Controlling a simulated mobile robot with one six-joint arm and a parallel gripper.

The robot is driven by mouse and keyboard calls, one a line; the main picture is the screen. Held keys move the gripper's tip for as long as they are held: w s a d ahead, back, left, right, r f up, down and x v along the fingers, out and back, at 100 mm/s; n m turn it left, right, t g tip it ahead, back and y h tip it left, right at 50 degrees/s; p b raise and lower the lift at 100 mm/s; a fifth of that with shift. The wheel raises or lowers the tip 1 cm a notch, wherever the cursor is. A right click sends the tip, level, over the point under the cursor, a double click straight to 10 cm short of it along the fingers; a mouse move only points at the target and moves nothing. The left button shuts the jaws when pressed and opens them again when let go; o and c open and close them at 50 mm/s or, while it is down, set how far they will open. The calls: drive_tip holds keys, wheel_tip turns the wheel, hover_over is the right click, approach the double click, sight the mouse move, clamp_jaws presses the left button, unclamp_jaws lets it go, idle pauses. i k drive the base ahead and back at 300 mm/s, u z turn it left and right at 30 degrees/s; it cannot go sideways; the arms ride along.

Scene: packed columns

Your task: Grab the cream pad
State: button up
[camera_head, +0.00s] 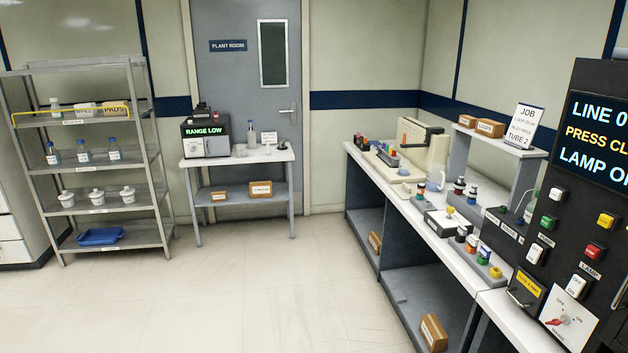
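No separate pad can be made out for certain at this distance. A tan box (115,108) marked PADS stands on the top shelf of the grey rack at the left, beside a whiter box (85,109). Small pale items (420,188) lie on the long bench in front of a cream machine (424,143); they are too small to tell apart. My gripper is not in view.
The grey rack (98,210) holds bottles, white lidded pots and a blue tray (101,236). A small table (240,161) stands before the door. A dark control panel (590,130) rises at the right. The floor (240,300) between rack and bench is clear.

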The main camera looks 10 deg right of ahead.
sight(403, 191)
drive_tip(key=u, duration=0.05)
drive_tip(key=i, duration=2.35)
drive_tip(key=u, duration=0.4)
drive_tip(key=i, duration=1.3)
drive_tip(key=u, duration=0.15)
